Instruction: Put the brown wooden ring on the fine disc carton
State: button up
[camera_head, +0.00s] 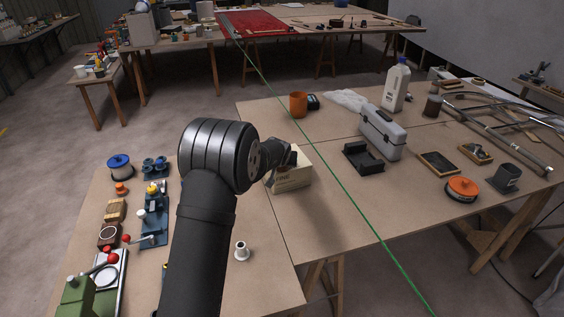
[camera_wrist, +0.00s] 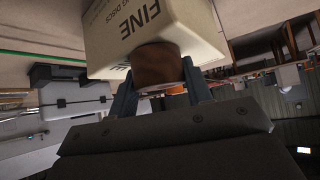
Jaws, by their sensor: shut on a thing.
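The fine disc carton (camera_head: 292,181) is a cream box with "FINE" printed on it, standing on the wooden table near the middle of the head view. It also fills the top of the wrist view (camera_wrist: 185,22), where it appears upside down. My gripper (camera_head: 289,157) is at the carton's top in the head view. In the wrist view my gripper (camera_wrist: 160,82) is shut on the brown wooden ring (camera_wrist: 158,64), one finger on each side. The ring overlaps the carton's edge in that view; I cannot tell whether they touch. The ring is hidden in the head view.
An orange mug (camera_head: 298,104) stands behind the carton. A black tray (camera_head: 363,158) and a grey case (camera_head: 382,132) are to its right. A green line (camera_head: 345,190) crosses the table close by. A white flanged piece (camera_head: 242,251) stands in front. Bare tabletop lies right of the carton.

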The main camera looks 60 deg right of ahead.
jog(key=o, duration=1)
jog(key=shift+f, duration=0.1)
jog(key=shift+s+a+r, duration=0.1)
jog(key=shift+a+r, duration=0.05)
jog(key=shift+r, duration=0.25)
jog(key=v, duration=1.1)
jog(key=shift+s+a+r, duration=0.1)
jog(key=shift+a+r, duration=0.1)
jog(key=x, duration=1.2)
jog(key=shift+f, duration=0.25)
jog(key=shift+r, duration=0.15)
